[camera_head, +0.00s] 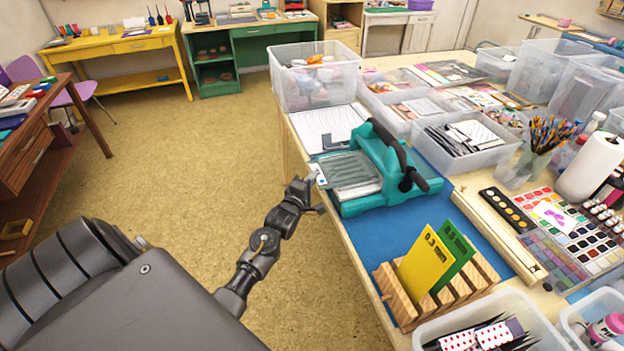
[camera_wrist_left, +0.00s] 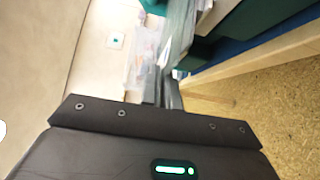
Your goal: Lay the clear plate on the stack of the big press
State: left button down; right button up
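The big press (camera_head: 385,165) is teal with a black handle and stands on the blue mat near the table's left edge. The clear plate (camera_head: 350,170) is a see-through greyish sheet over the press's left side, above pale layers of the stack (camera_head: 366,190). A gap between plate and stack cannot be judged. My left gripper (camera_head: 314,180) is at the plate's left edge, shut on it. In the left wrist view the plate (camera_wrist_left: 181,32) shows nearly edge-on, running out from the fingers (camera_wrist_left: 164,95). My right gripper is not in view.
A wooden rack (camera_head: 400,309) with a yellow card (camera_head: 425,262) and a green card (camera_head: 456,250) stands in front of the press. Blue mat (camera_head: 375,235) is bare between press and rack.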

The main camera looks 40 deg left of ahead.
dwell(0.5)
pick_arm(q)
jog(key=shift+f, duration=0.35)
dwell(0.4)
jog(key=c, duration=1.6)
grip_release()
jog(key=shift+o, duration=0.2)
jog(key=shift+s+a, duration=0.1)
jog(key=shift+s, duration=0.1)
jog(key=shift+s+a+p, duration=0.55)
jog(key=shift+s+a, duration=0.1)
jog(key=shift+s, duration=0.3)
jog(key=shift+s+a+p, duration=0.55)
jog(key=shift+s+a, duration=0.1)
jog(key=shift+s, duration=0.3)
